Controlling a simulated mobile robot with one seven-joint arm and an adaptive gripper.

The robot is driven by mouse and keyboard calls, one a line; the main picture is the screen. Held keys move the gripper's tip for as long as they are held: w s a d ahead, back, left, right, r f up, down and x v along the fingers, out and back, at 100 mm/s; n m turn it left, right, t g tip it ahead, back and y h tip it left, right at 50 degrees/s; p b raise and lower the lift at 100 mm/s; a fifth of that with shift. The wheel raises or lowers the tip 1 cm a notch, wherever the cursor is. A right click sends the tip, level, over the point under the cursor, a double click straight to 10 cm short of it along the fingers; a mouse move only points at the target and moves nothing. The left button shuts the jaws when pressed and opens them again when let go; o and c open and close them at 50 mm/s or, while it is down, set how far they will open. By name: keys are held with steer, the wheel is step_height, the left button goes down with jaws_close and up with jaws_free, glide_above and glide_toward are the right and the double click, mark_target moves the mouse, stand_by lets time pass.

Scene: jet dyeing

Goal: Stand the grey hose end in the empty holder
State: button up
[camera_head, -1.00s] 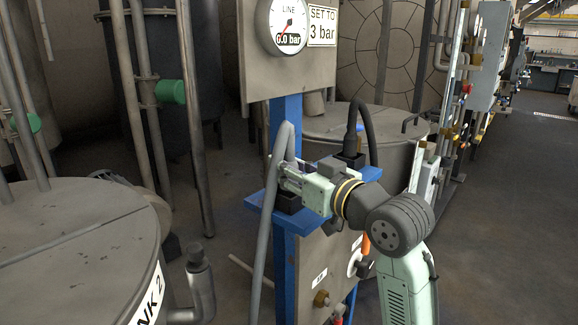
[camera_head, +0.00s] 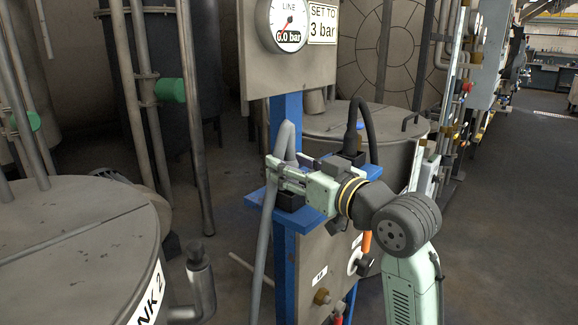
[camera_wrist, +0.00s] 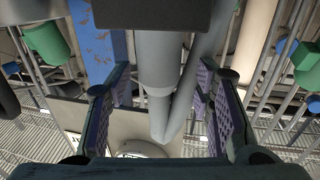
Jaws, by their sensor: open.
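The grey hose (camera_head: 265,228) bends over at the top, and its long run hangs down on the left of the blue stand. Its end (camera_wrist: 158,65) points into a black block in the wrist view. That block is the left holder (camera_head: 291,201) on the blue shelf (camera_head: 316,222), and the end appears upright in it; how deep it sits is hidden. My gripper (camera_head: 273,173) is level above this holder, its fingers around the hose end. In the wrist view the fingers (camera_wrist: 163,95) are spread, with gaps on both sides of the hose.
A black hose (camera_head: 366,125) stands in the right holder (camera_head: 348,159), behind my gripper. The gauge panel (camera_head: 340,70) is above. A tank (camera_head: 75,245) is at the left, another (camera_head: 385,130) behind the stand. Open floor lies at the right.

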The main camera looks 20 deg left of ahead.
steer(key=b+v, duration=0.2)
steer(key=v, duration=0.9)
